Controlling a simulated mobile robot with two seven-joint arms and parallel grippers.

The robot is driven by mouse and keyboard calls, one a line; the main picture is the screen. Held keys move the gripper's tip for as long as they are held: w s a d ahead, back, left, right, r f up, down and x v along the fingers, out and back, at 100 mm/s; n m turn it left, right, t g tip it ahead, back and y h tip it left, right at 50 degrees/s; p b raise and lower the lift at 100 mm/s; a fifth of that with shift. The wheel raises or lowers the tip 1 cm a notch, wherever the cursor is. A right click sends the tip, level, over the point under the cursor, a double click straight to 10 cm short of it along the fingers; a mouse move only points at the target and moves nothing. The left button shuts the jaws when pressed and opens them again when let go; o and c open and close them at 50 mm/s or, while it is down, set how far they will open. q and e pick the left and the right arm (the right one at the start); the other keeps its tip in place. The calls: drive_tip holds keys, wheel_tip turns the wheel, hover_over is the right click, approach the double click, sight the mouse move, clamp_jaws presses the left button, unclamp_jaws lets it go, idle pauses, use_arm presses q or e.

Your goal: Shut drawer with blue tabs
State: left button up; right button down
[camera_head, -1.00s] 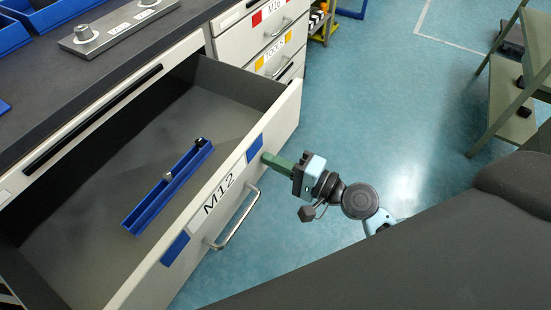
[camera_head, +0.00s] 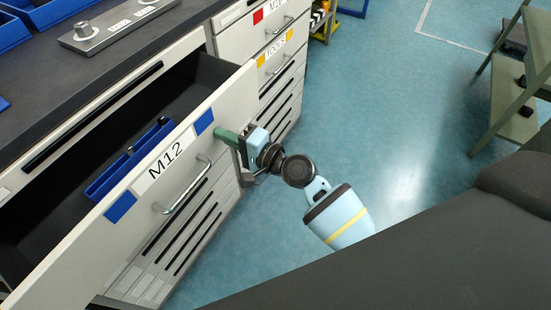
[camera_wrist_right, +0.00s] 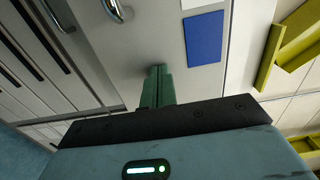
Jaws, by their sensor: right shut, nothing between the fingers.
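The drawer with blue tabs (camera_head: 190,140) is labelled M12 and stands partly open. Its front carries a blue tab (camera_head: 120,207) at the left, a second blue tab (camera_head: 204,122) at the right and a metal bar handle (camera_head: 187,187). My right gripper (camera_head: 220,134) is shut and empty, its green fingertips at the drawer front beside the right blue tab. In the right wrist view the shut fingers (camera_wrist_right: 157,72) point at the front, close to the blue tab (camera_wrist_right: 204,38); the tips appear to touch it. My left gripper is not in view.
A blue bin (camera_head: 105,180) lies inside the drawer, partly hidden by the front. The dark worktop (camera_head: 60,80) is above. Closed drawers with red and yellow tabs (camera_head: 275,48) stand to the right. A green shelf rack (camera_head: 505,100) is far right; the floor between is clear.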

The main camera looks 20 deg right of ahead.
sight(209, 129)
drive_tip(key=b+x, duration=0.1)
drive_tip(key=x, duration=0.4)
drive_tip(key=shift+s+f, duration=0.1)
drive_tip(key=shift+x, duration=0.8)
drive_tip(key=shift+s, duration=0.1)
